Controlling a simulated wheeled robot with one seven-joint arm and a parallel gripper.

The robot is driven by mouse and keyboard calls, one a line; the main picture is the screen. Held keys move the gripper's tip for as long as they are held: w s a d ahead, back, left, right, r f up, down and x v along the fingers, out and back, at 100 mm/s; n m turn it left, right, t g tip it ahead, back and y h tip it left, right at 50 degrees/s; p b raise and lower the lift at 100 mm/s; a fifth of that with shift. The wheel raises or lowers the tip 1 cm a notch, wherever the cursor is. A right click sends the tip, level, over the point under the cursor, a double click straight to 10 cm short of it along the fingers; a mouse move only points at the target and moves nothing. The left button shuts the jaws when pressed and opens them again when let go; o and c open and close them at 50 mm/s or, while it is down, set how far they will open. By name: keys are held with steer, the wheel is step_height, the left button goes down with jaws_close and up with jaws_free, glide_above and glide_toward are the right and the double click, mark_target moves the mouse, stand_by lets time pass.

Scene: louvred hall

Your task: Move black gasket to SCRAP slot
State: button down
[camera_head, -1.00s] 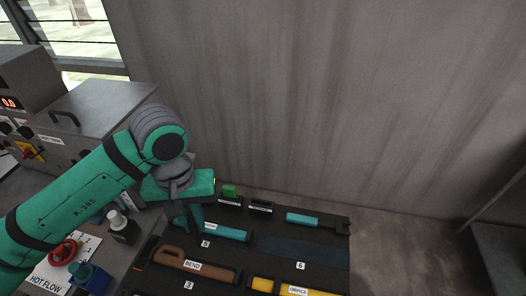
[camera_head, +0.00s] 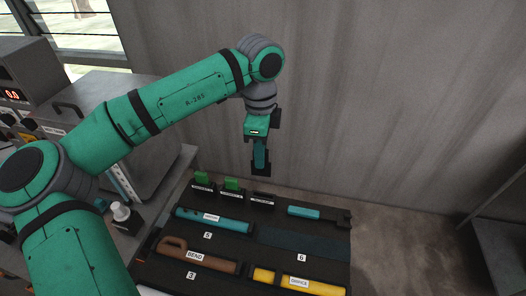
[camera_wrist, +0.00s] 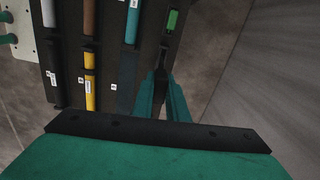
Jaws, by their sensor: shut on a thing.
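My gripper (camera_head: 261,160) hangs above the back of the dark board, fingers pointing down. It is shut on a small dark piece (camera_head: 260,171), which looks like the black gasket; its shape is hard to make out. In the wrist view the fingers (camera_wrist: 162,82) close around it. Below stand three small black slots with white labels too small to read: a left one (camera_head: 203,188) and a middle one (camera_head: 232,194) with green pieces, and a right one (camera_head: 263,199) with no green piece showing. I cannot tell which is SCRAP.
The dark board (camera_head: 330,262) holds a long teal tool (camera_head: 212,220), a short teal piece (camera_head: 303,212), a brown BEND tool (camera_head: 205,260) and a yellow tool (camera_head: 300,284). A small white-capped bottle (camera_head: 121,214) stands left. A grey wall (camera_head: 380,100) rises behind.

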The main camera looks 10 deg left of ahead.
mark_target(263, 175)
steer(key=shift+w+d+m, duration=0.25)
steer(key=shift+w+m, duration=0.1)
steer(key=shift+m, duration=0.15)
steer(key=shift+f, duration=4.05)
steer(key=shift+s+f, duration=0.1)
steer(key=shift+f, duration=0.15)
